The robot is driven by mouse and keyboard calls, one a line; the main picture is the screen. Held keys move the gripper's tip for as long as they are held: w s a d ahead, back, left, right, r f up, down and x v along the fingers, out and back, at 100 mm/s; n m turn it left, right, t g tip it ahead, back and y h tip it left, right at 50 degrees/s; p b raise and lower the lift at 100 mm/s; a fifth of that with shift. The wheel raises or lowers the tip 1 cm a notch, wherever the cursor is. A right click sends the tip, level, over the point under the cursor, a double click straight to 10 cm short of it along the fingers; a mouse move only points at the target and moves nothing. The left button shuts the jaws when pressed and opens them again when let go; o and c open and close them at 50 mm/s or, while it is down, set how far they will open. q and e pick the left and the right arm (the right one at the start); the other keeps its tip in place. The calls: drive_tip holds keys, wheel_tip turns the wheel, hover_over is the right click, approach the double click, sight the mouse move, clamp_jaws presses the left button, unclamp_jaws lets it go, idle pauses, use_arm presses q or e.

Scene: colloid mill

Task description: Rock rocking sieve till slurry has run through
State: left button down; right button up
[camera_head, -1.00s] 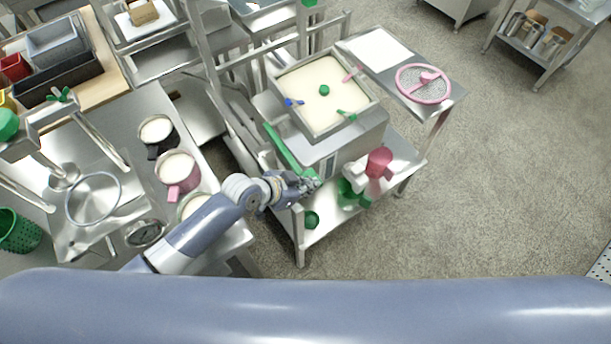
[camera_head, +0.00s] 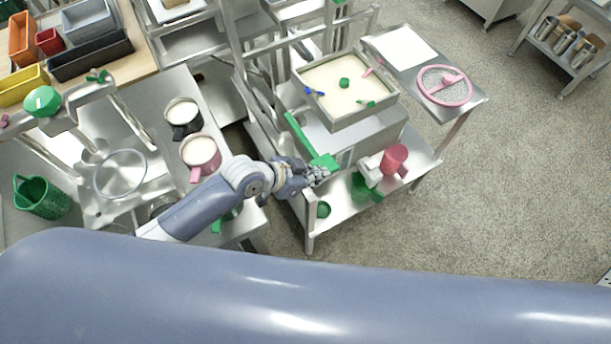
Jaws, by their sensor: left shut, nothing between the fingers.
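The rocking sieve (camera_head: 383,112) is a square metal-framed tray on a steel stand. A green bar (camera_head: 300,133) slopes down from the stand's left side to a wider green end (camera_head: 323,162). My left gripper (camera_head: 319,174) is shut and empty, right at this green end. Whether it touches the green end I cannot tell. My right gripper is out of view.
Mugs of white liquid, one black (camera_head: 183,117) and one pink (camera_head: 200,153), stand on the left bench. A pink mug (camera_head: 393,160) and a green vessel (camera_head: 366,187) stand on the shelf below the sieve. A pink round sieve (camera_head: 444,86) lies on the side table.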

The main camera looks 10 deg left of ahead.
use_arm(q)
drive_tip(key=shift+s+d+v, duration=0.15)
drive_tip(key=shift+v, duration=1.15)
drive_tip(key=shift+s+d+v, duration=0.1)
drive_tip(key=shift+v, duration=1.2)
